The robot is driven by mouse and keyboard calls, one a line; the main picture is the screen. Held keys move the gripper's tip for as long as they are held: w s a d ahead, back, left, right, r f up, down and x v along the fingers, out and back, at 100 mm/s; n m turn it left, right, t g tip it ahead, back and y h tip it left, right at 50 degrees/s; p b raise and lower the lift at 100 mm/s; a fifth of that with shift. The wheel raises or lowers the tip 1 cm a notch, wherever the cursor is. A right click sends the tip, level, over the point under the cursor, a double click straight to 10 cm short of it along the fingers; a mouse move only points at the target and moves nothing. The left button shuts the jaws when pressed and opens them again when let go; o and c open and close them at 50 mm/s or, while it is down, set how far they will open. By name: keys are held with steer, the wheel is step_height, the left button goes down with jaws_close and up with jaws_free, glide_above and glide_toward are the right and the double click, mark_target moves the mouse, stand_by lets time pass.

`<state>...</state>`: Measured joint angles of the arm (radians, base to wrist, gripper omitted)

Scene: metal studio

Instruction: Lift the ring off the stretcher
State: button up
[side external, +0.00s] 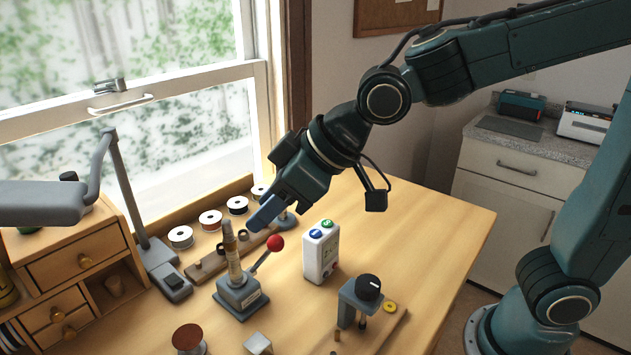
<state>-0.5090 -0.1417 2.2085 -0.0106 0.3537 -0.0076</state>
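The ring stretcher (241,295) stands on the wooden bench, with a squat grey base, an upright tapered post (234,265) and a lever ending in a red ball (276,242). The post is banded in tan and brown; the ring is too small to tell apart from it. My gripper (258,217) is above and to the right of the post top, pointing down and left. It looks apart from the post. Its blue-grey fingers overlap from this side, so their gap is hidden. I see nothing held in it.
A white box with blue and green buttons (321,252) and a grey clamp-like tool with a black knob (359,300) stand right of the stretcher. Several spools (180,237) line the window side. A lamp (125,190) and drawers (75,262) are left. The bench's right side is clear.

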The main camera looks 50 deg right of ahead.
mark_target(230, 225)
steer(key=shift+x, duration=3.9)
steer(key=c, duration=0.7)
steer(key=shift+r, duration=0.1)
steer(key=shift+r, duration=1.05)
steer(key=shift+r, duration=0.2)
steer(key=shift+r, duration=0.9)
